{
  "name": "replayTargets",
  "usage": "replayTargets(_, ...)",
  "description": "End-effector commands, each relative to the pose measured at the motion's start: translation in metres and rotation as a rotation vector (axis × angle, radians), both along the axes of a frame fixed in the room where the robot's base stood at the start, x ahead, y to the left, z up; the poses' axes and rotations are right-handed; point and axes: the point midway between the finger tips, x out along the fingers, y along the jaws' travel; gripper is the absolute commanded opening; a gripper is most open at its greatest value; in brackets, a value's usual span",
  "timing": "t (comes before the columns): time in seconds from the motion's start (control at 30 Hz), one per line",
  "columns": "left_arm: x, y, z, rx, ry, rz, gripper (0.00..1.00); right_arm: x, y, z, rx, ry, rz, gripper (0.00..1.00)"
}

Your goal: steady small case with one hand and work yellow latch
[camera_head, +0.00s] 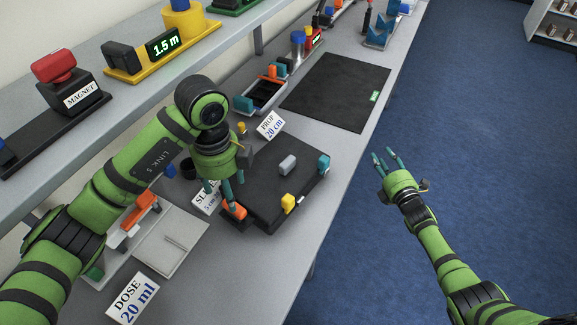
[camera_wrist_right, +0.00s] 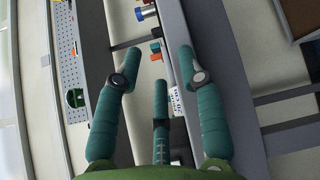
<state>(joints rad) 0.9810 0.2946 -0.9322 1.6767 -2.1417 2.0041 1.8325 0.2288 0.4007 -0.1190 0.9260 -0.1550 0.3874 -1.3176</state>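A flat dark case (camera_head: 262,192) lies on the grey table, with a grey block (camera_head: 287,165) on top. A yellow latch (camera_head: 288,203) is on its front edge, a teal piece (camera_head: 323,164) at its right corner and an orange piece (camera_head: 235,210) at its left corner. My left gripper (camera_head: 226,190) points down at the case's left end, with its fingertips close to the orange piece. Contact and finger spacing are unclear. My right gripper (camera_head: 387,160) is over the floor, right of the table and apart from the case. Its fingers are spread and empty in the right wrist view (camera_wrist_right: 160,70).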

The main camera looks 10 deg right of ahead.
Motion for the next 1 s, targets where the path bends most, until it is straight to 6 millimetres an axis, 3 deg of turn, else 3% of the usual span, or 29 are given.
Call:
replayTargets(0.03,0.000,0.000,0.000,0.000,0.000,0.000,0.66,0.015,0.011,0.029,-0.064,-0.070,0.050,0.39)
replayTargets(0.1,0.000,0.000,0.000,0.000,0.000,0.000,0.66,0.029,0.032,0.063,-0.148,-0.159,0.127,0.39)
replayTargets(0.3,0.000,0.000,0.000,0.000,0.000,0.000,0.66,0.048,0.116,0.146,-0.367,-0.406,0.381,0.39)
replayTargets(0.47,0.000,0.000,0.000,0.000,0.000,0.000,0.66,0.038,0.194,0.201,-0.547,-0.617,0.621,0.39)
replayTargets(0.6,0.000,0.000,0.000,0.000,0.000,0.000,0.66,0.009,0.263,0.237,-0.739,-0.822,0.870,0.39)
replayTargets(0.7,0.000,0.000,0.000,0.000,0.000,0.000,0.66,-0.026,0.310,0.251,-0.907,-0.987,1.092,0.39)
replayTargets(0.8,0.000,0.000,0.000,0.000,0.000,0.000,0.66,-0.072,0.346,0.248,-1.128,-1.167,1.380,0.39)
replayTargets(0.9,0.000,0.000,0.000,0.000,0.000,0.000,0.66,-0.115,0.354,0.225,-1.379,-1.313,1.722,0.39)
replayTargets(1.0,0.000,0.000,0.000,0.000,0.000,0.000,0.66,-0.141,0.342,0.203,-1.613,-1.368,2.050,0.39)
